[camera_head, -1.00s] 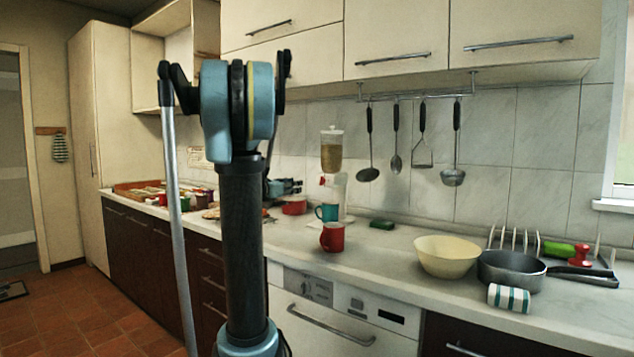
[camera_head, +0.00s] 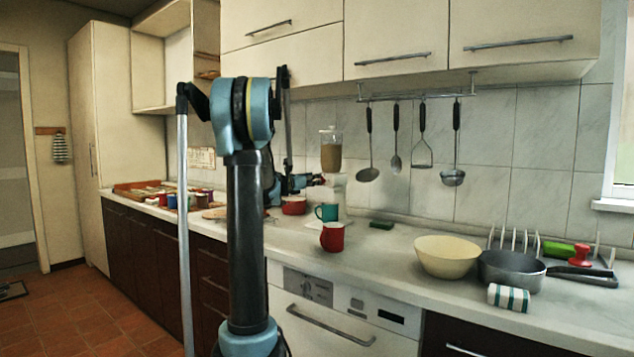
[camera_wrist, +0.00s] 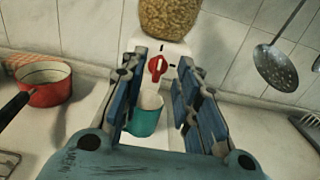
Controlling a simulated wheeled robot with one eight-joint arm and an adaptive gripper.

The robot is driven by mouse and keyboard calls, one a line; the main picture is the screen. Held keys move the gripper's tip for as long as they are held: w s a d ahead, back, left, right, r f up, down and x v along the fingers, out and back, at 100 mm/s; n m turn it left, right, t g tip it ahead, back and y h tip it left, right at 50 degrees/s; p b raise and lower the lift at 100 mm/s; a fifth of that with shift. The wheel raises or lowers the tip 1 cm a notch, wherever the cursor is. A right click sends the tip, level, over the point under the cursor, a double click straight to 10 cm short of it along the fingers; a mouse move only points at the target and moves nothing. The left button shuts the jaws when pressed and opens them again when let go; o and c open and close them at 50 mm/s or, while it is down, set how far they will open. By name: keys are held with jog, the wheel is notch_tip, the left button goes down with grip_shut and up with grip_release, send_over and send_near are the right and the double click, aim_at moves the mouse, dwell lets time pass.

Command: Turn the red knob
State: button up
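The red knob (camera_wrist: 157,68) is on the white front of the dispenser, below its clear container of grain, in the wrist view. The dispenser (camera_head: 331,152) stands against the tiled wall in the head view. My gripper (camera_wrist: 161,64) is open, with one blue finger on each side of the knob in the picture. I cannot tell whether the fingers touch it. In the head view my gripper (camera_head: 316,181) is at the dispenser's front and largely hides the knob. A teal mug (camera_wrist: 146,116) stands below the knob, partly covered by my gripper.
A red pot (camera_wrist: 45,85) is left of the dispenser. A red mug (camera_head: 332,238) stands in front of the teal mug. A cream bowl (camera_head: 446,257) and a grey pan (camera_head: 510,270) are farther right. Utensils (camera_head: 410,140) hang on the wall.

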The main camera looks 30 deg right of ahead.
jog(key=shift+x, duration=2.45)
jog(key=shift+c, duration=0.5)
jog(key=c, duration=0.6)
